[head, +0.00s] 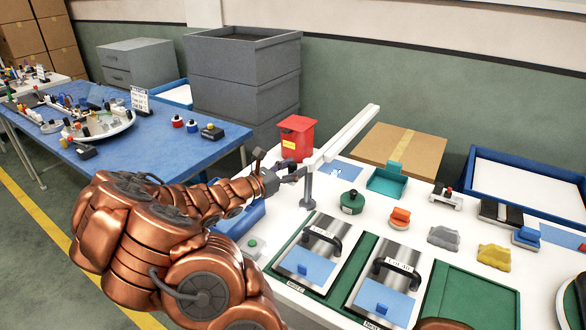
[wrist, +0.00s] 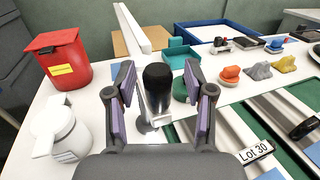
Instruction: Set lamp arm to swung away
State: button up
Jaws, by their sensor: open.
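The lamp arm (head: 345,133) is a long white bar on a grey post (head: 308,190) at the table's left part, pointing to the back right. In the wrist view the white bar (wrist: 132,28) runs away from me. A black rounded grip (wrist: 158,82) on a pale stem stands in front of the bar's near end. My gripper (head: 282,175) is at the post's left side. In the wrist view its purple-padded fingers (wrist: 160,95) are open, one on each side of the black grip, with visible gaps. Whether the grip joins the bar is hidden.
A red bin (head: 297,138) stands close behind my gripper. A white jug-like item (wrist: 58,130) is at lower left in the wrist view. A teal tray (head: 388,183), a cardboard box (head: 420,150) and a green round weight (head: 352,203) lie right of the post.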

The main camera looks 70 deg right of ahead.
jog(key=v, duration=1.2)
dwell(0.4)
dwell(0.6)
